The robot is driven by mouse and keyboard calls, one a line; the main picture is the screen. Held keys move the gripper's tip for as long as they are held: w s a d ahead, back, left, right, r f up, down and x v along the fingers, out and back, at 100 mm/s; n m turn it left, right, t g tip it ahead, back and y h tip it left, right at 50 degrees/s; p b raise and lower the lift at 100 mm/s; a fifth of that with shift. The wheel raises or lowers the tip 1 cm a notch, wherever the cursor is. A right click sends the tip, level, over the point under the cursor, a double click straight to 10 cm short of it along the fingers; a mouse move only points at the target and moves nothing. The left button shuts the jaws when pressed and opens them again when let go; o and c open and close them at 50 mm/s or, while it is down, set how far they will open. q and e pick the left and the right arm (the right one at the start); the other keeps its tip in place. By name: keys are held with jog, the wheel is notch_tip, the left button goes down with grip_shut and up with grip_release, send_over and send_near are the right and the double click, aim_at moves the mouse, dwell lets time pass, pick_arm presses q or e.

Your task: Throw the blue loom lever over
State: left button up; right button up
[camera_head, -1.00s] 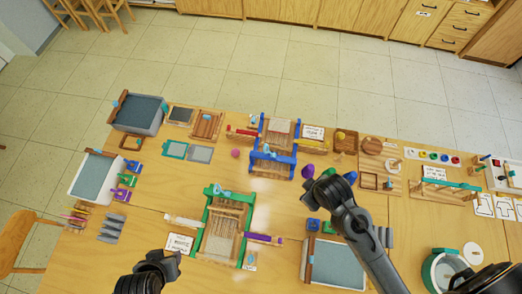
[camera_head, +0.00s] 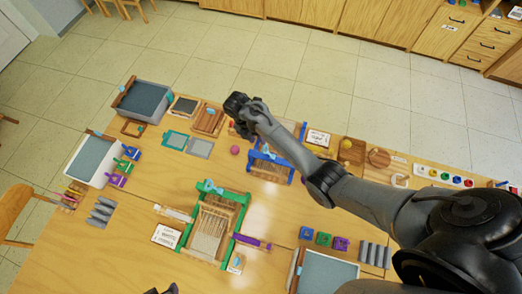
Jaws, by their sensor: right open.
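The blue loom (camera_head: 270,178) stands at the middle of the table. Its front blue beam and woven front part show, with a light-blue piece at the beam that may be the lever. My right arm crosses above it and hides most of its back part. My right gripper (camera_head: 238,103) is open, at the far left of the blue loom, above the table's far edge region. I cannot tell whether it touches anything. Only a dark bit of my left gripper (camera_head: 160,291) shows at the bottom edge.
A green loom (camera_head: 212,225) with a light-blue piece on top stands nearer, left of the blue loom. A pink ball (camera_head: 235,150) lies left of the blue loom. Trays and small frames fill the left side. Blue, green and purple blocks stand front right.

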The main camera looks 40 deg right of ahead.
aim_at(263, 148)
jog(key=x, duration=0.9)
jog(key=shift+s+d+f, duration=0.1)
jog(key=shift+s+f, duration=0.05)
jog(key=shift+f, duration=0.2)
